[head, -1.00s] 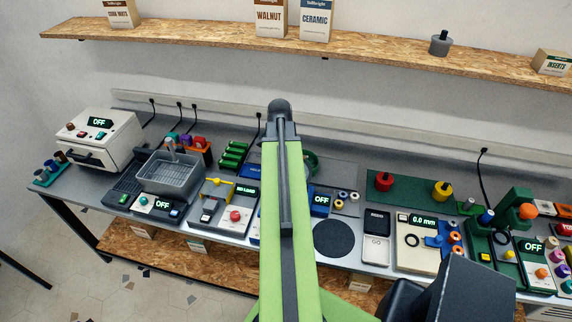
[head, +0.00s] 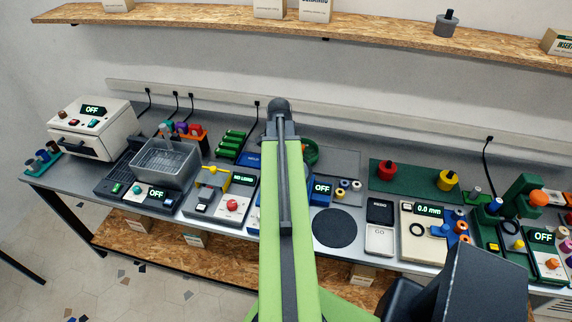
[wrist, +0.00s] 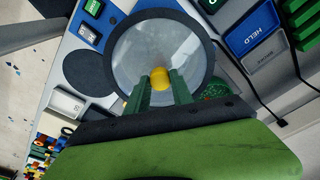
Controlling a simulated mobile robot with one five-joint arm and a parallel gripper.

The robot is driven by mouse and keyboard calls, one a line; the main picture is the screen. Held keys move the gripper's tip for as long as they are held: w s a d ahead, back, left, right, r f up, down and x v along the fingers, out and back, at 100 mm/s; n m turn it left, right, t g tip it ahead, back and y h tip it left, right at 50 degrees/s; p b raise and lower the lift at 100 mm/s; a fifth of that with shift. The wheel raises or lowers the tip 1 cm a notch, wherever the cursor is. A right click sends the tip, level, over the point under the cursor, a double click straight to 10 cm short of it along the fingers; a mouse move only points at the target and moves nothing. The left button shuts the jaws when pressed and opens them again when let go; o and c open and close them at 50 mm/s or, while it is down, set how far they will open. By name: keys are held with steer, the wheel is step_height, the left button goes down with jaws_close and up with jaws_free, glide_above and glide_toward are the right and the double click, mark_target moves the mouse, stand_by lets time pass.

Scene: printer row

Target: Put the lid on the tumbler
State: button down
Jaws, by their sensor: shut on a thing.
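In the wrist view, my gripper (wrist: 160,90) has its two green fingers shut on the yellow knob (wrist: 160,77) of a round lid. The lid (wrist: 135,52) is a clear, greyish disc with a dark rim, seen from above. A blue unit with an OFF display (head: 321,188) stands on the bench beside my arm in the head view. A green rounded rim (head: 311,151) shows behind it, and may be the tumbler's bowl; speckled green also shows by the lid's edge in the wrist view (wrist: 215,89). My arm hides the lid and gripper in the head view. I cannot tell the lid's height.
A blue HELD tray (wrist: 252,28) lies to the lid's right in the wrist view. A flat black disc (head: 335,228) lies right of my arm. A shelf (head: 370,37) runs above the bench.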

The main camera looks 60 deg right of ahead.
steer(key=shift+f+b, duration=0.6)
steer(key=shift+b, duration=0.05)
steer(key=c, duration=1)
jaws_free()
steer(key=shift+c, duration=0.2)
steer(key=shift+r, duration=0.15)
step_height(320, 180, up, 17)
steer(key=a+p, duration=0.2)
steer(key=p, duration=1.5)
steer(key=shift+w, duration=0.3)
